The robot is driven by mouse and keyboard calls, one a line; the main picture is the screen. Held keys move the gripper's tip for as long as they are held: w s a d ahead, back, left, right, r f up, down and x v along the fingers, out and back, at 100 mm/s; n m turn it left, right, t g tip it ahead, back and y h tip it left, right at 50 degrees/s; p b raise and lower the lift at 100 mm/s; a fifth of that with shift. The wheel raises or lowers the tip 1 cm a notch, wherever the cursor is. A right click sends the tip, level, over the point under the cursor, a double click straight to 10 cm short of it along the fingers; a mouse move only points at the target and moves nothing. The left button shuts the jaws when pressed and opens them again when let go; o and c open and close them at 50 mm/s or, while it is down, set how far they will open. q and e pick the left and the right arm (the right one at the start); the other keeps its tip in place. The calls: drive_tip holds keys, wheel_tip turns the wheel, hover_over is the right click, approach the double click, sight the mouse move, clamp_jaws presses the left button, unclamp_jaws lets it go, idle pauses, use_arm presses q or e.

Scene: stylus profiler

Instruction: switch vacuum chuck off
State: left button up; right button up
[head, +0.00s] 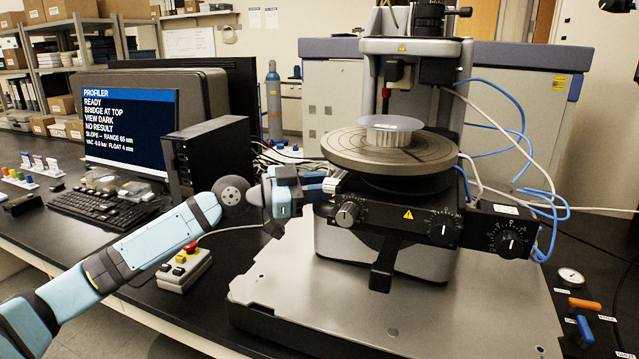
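The round stage (390,148) of the profiler carries a small ribbed light-coloured piece (395,136) with a thin disc on top. At the lower right, an orange lever (584,304) and a blue lever (585,328) sit on the bench by small labels that I cannot read. I cannot tell which one is the vacuum chuck switch. My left gripper (328,186) is at the left side of the stage block, below the stage rim and well left of the levers. Its fingertips are too small and overlapped to show a gap. My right gripper is out of view.
Knobs (443,229) line the stage front. The monitor (130,130) reads READY and shows a VAC line. A control box with a red button (185,268) stands left of the metal base (450,310). Blue tubes (545,190) hang at the right.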

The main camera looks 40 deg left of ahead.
use_arm(q)
clamp_jaws()
drive_tip(key=shift+r, duration=0.1)
